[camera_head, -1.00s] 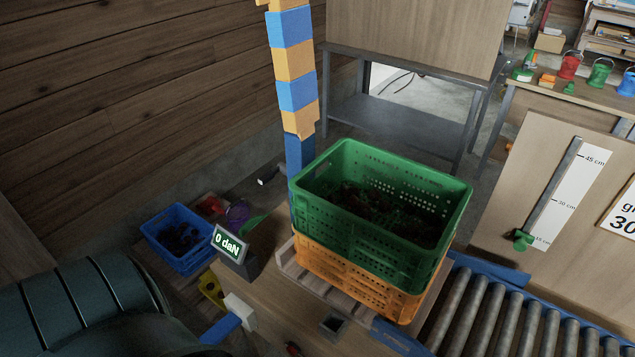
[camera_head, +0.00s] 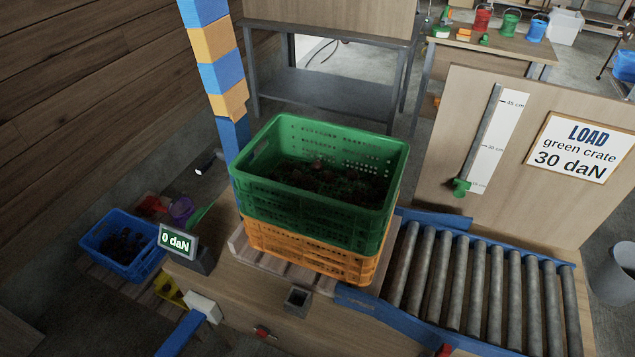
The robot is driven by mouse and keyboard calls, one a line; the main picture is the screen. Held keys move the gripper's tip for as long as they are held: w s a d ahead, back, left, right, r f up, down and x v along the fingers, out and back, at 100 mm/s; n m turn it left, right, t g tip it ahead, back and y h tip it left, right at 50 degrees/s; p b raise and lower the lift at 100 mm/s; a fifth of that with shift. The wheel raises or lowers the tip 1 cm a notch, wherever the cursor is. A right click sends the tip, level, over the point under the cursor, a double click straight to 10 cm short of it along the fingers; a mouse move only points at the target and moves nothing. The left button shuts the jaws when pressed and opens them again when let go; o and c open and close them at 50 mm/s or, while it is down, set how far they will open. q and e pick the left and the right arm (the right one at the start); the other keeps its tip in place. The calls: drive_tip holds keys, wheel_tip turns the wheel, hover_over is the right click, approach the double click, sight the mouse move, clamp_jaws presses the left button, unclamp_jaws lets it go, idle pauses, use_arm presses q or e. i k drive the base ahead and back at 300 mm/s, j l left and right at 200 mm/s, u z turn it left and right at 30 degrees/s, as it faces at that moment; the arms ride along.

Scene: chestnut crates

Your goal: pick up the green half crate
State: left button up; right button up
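The green half crate (camera_head: 315,213) sits on top of an orange crate (camera_head: 310,256) in the middle of the head view. Its open top shows dark brown contents, likely chestnuts, low inside. Its left end wall has a hand slot. The stack stands on a wooden pallet (camera_head: 262,255) on the bench. Neither of my grippers shows in the head view.
A display reading "0 daN" (camera_head: 176,243) stands left of the stack. A roller conveyor (camera_head: 480,285) lies to the right. A sign (camera_head: 578,148) reads "LOAD green crate 30 daN". A blue and yellow post (camera_head: 222,77) rises behind. A blue crate (camera_head: 118,265) is at lower left.

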sight(344, 194)
drive_tip(key=j+z, duration=0.1)
drive_tip(key=z, duration=0.95)
drive_tip(key=k+j+z, duration=0.2)
drive_tip(key=z, duration=0.15)
drive_tip(key=k+j+z, duration=0.15)
drive_tip(key=z, duration=0.2)
drive_tip(key=k+z, duration=0.4)
drive_tip(key=k+j+z, duration=0.15)
drive_tip(key=k, duration=0.7)
